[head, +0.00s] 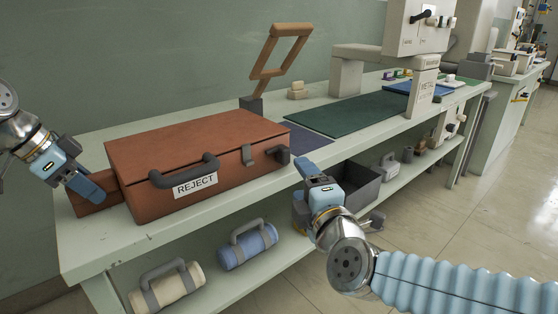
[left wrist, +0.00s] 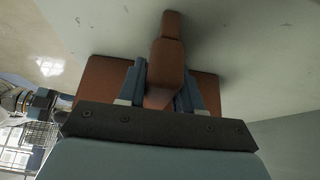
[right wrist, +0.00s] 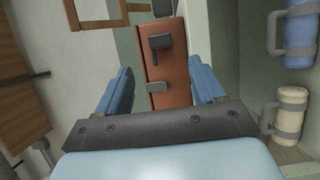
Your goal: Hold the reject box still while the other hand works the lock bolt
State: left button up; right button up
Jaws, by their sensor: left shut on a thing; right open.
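The reject box (head: 200,135), a red-brown case with a "REJECT" label and a dark grey handle, lies on the bench. A dark grey bolt knob (head: 278,154) and a lighter metal plate (head: 247,156) sit near its front right corner. They also show on the box (right wrist: 175,72) in the right wrist view. My left gripper (head: 95,190) is shut on a red-brown block (left wrist: 165,60) at the box's left end. My right gripper (head: 305,168) is open and empty, in front of and apart from the bolt corner. Its fingers frame the box from a distance.
A wooden frame arm (head: 282,50) stands behind the box. A green mat (head: 340,120) and a pale machine (head: 415,60) are farther right. The lower shelf holds a grey bin (head: 360,185), a blue roll (head: 248,246) and a cream roll (head: 165,288).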

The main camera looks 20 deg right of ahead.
aim_at(286, 158)
jog(key=w, duration=1)
